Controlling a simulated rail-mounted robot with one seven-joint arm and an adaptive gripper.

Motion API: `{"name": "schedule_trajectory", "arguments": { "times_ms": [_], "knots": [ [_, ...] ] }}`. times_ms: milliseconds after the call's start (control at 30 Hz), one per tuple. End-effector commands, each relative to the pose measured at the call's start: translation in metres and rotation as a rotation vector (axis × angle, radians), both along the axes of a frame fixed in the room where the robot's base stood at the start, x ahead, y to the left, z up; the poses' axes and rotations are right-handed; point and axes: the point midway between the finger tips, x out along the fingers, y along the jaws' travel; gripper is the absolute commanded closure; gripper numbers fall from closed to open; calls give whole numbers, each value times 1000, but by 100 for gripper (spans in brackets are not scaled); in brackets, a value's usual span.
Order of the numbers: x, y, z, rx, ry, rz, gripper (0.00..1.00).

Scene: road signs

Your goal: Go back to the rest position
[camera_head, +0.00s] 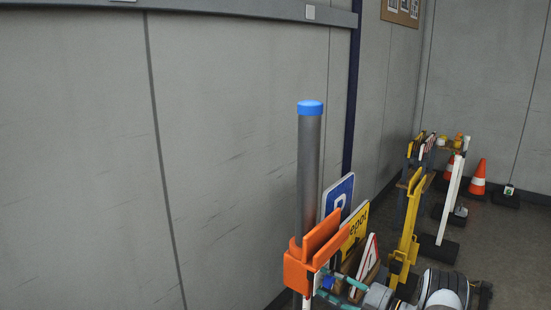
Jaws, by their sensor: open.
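My gripper (328,286) shows at the bottom of the head view, with teal fingers spread apart and pointing left. It is open, and I see nothing held between the fingers. The fingertips are close to an orange bracket (312,258) by a grey post (309,160) with a blue cap. Whether they touch the bracket cannot be told. My arm runs off to the lower right, and part of it is cut off by the picture's bottom edge.
Behind the bracket stand a blue sign (338,194), a yellow sign (352,232) and a red-edged triangular sign (367,262). A yellow stand (410,220) is to their right. Orange cones (478,178) stand farther back. A grey wall (80,160) fills the left.

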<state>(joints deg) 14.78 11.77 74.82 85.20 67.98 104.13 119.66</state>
Motion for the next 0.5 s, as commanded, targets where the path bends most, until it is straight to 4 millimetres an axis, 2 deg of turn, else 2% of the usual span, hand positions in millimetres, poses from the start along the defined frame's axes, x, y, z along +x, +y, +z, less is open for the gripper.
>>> {"name": "schedule_trajectory", "arguments": {
  "times_ms": [500],
  "knots": [
    [0,1,-2,-426,-549,2,44]
  ]
}}
